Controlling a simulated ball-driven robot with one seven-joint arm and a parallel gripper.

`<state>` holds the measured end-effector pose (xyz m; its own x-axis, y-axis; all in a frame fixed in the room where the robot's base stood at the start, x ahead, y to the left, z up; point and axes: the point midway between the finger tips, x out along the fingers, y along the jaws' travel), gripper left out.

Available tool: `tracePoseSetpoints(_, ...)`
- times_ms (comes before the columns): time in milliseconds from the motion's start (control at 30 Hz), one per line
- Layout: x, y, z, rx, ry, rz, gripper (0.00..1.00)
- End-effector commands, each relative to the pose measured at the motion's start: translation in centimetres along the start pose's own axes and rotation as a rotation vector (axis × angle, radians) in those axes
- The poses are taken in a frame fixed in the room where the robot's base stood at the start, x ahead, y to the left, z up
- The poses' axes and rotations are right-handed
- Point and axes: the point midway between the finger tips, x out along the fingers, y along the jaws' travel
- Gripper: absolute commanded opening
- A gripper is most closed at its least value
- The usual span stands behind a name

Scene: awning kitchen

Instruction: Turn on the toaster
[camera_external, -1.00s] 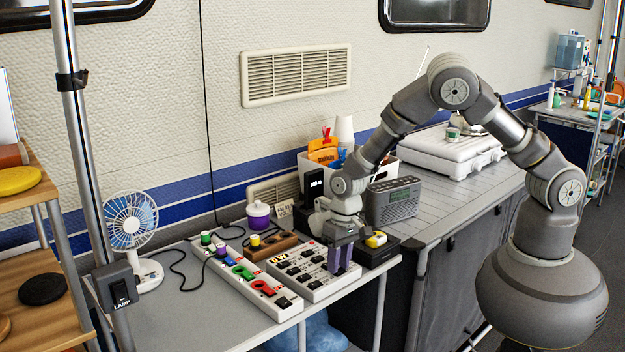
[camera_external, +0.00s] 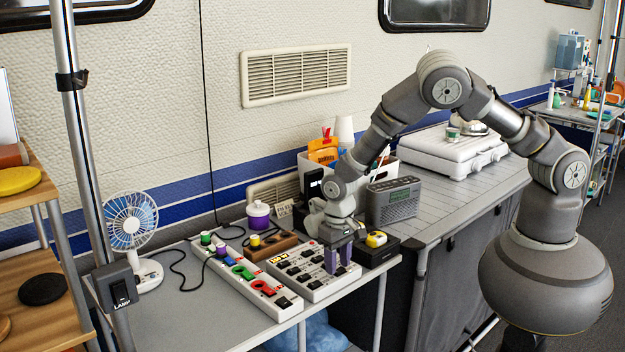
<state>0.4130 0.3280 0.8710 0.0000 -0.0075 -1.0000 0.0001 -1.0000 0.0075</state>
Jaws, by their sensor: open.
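I cannot pick out a toaster for certain. A white switch panel (camera_external: 303,279) with rows of black rocker switches lies on the grey table. Its labels are too small to read, so I cannot tell which switch is the toaster's. My gripper (camera_external: 339,268) points down at the panel's right end, with its two purple fingers open and apart. The fingertips are at or just above the panel; contact cannot be made out. The fingers hide part of the right-hand switches.
A second white strip (camera_external: 287,304) with coloured knobs lies left of the panel. A black box (camera_external: 387,252) with a yellow button sits close right of my gripper. A grey radio (camera_external: 394,203) stands behind. A fan (camera_external: 131,222) and a LAMP switch (camera_external: 118,289) are at left.

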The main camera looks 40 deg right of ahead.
Motion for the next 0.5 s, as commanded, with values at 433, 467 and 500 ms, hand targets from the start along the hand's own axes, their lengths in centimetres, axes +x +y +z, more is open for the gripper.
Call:
tracePoseSetpoints(433,-7.2,-0.1,-0.1,-0.001,0.002,-0.001,0.43)
tracePoseSetpoints(467,-7.4,0.0,-0.1,-0.001,0.001,-0.001,0.43)
tracePoseSetpoints(500,-7.5,0.0,0.0,0.0,0.001,0.0,0.43)
